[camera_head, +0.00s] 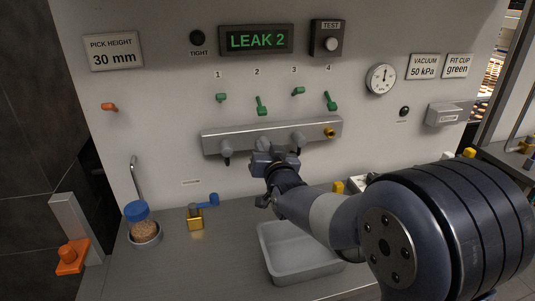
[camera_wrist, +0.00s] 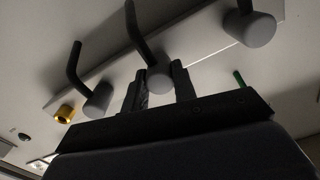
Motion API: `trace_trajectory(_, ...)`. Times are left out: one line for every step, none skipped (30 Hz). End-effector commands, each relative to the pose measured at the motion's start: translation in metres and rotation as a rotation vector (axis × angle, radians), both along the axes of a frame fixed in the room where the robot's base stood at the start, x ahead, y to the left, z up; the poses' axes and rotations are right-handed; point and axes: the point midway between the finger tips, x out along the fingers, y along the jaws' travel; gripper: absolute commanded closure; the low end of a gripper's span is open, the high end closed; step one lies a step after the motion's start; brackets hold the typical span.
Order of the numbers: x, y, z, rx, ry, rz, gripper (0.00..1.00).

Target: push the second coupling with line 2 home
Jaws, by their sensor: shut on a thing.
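The grey manifold bar (camera_head: 216,138) runs along the wall under several numbered green valve levers. The second coupling (camera_wrist: 158,79) is a grey round body with a black bent line 2 (camera_wrist: 139,35) coming off it. My gripper (camera_wrist: 160,88) is shut on it, one dark finger on each side. In the head view my gripper (camera_head: 274,158) covers this coupling at the bar's middle. Whether the coupling sits flush on the bar cannot be told. The display (camera_head: 256,40) reads LEAK 2 in green.
The first coupling (camera_head: 226,155) and third coupling (camera_head: 297,139) flank my gripper, with a brass cap (camera_head: 330,132) at the fourth port.

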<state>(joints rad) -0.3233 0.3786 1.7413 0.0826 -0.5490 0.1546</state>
Motion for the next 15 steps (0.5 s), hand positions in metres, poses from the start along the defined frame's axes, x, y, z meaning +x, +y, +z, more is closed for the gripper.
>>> trace_trajectory(0.0049,0.0013,-0.0030,0.001,-0.005,0.000,1.00)
trace_trajectory(0.0070,0.0018,-0.0029,0.000,-0.004,0.000,1.00)
trace_trajectory(0.0090,0.0025,-0.0020,0.000,-0.003,0.000,1.00)
trace_trajectory(0.0098,0.0027,-0.0010,0.000,-0.004,0.000,1.00)
trace_trajectory(0.0102,0.0028,0.0000,0.000,-0.004,0.000,1.00)
trace_trajectory(0.0102,0.0028,0.0009,0.000,-0.004,0.000,1.00)
trace_trajectory(0.0101,0.0028,0.0012,0.000,-0.004,0.000,1.00)
trace_trajectory(0.0101,0.0028,0.0013,0.000,-0.004,0.000,1.00)
trace_trajectory(0.0102,0.0028,0.0014,0.000,-0.004,0.000,1.00)
trace_trajectory(0.0102,0.0028,0.0015,0.000,-0.004,0.000,1.00)
trace_trajectory(0.0102,0.0028,0.0016,0.001,-0.004,0.000,1.00)
trace_trajectory(0.0102,0.0028,0.0017,0.001,-0.004,0.000,0.72)
trace_trajectory(0.0102,0.0028,0.0017,0.001,-0.004,0.000,0.70)
trace_trajectory(0.0101,0.0029,0.0015,0.001,-0.004,0.000,0.67)
trace_trajectory(0.0101,0.0028,0.0014,0.001,-0.004,0.000,0.64)
